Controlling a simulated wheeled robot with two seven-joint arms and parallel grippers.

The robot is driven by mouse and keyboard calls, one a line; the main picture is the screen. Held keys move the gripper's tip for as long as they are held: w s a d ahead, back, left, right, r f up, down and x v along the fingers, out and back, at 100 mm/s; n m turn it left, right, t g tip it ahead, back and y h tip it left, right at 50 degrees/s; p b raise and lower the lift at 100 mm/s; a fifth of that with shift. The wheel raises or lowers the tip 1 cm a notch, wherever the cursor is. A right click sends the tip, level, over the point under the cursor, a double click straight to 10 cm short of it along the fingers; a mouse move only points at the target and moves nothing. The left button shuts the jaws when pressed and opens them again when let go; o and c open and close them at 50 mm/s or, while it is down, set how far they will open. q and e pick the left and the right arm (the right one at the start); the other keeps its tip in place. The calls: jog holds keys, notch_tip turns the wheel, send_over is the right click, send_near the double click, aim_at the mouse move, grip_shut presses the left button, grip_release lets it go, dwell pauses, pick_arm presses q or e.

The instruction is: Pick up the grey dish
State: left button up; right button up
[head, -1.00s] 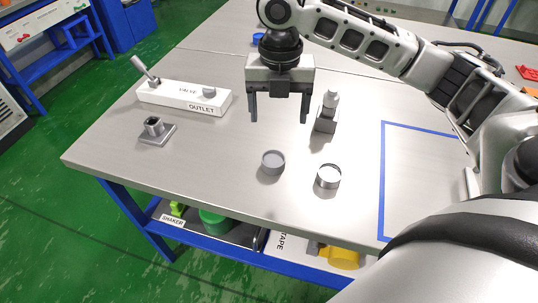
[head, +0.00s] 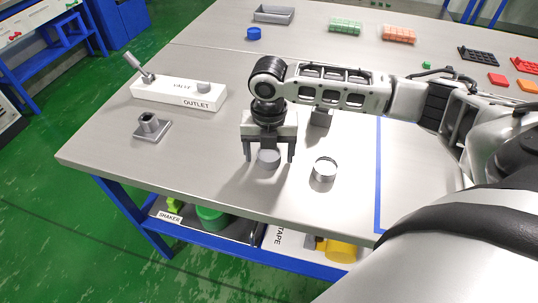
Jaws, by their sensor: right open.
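The grey dish (head: 268,160) is a small round dish on the steel table near its front edge. My right gripper (head: 269,156) points down over it. Its two fingers are apart, one on each side of the dish in the picture, and the gripper body hides the dish's far part. I cannot tell whether the fingers touch the dish. My left gripper is not in view.
The white valve block (head: 178,93) marked OUTLET and a grey socket base (head: 151,129) are to the left. A grey block (head: 321,117) stands behind my gripper.

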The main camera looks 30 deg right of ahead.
jog(key=c, duration=1.1)
jog(key=shift+o, duration=0.2)
